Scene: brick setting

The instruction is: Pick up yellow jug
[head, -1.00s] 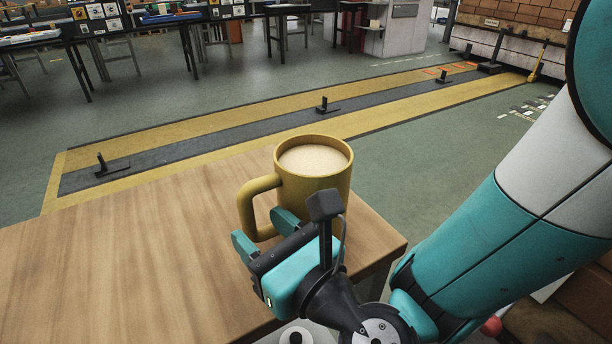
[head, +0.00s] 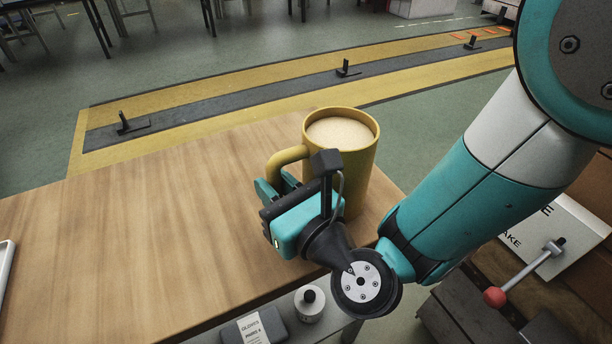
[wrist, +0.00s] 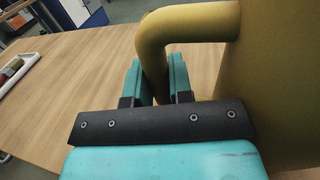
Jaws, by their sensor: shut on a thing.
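The yellow jug (head: 355,180) stands upright near the right corner of the wooden table (head: 150,230), filled with something pale and foamy. Its handle (head: 287,157) points left in the head view. My gripper (head: 270,190) is at the handle, with teal fingers. In the wrist view the fingers (wrist: 157,82) sit on either side of the lower part of the handle (wrist: 185,24), shut on it. The jug's body (wrist: 280,80) fills the right of the wrist view. Its base is partly hidden behind my gripper in the head view.
A tray with items (wrist: 22,65) lies at the left in the wrist view. Below the front edge are a small white container (head: 309,305) and a labelled grey box (head: 252,330). A red-knobbed lever (head: 495,297) stands at right.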

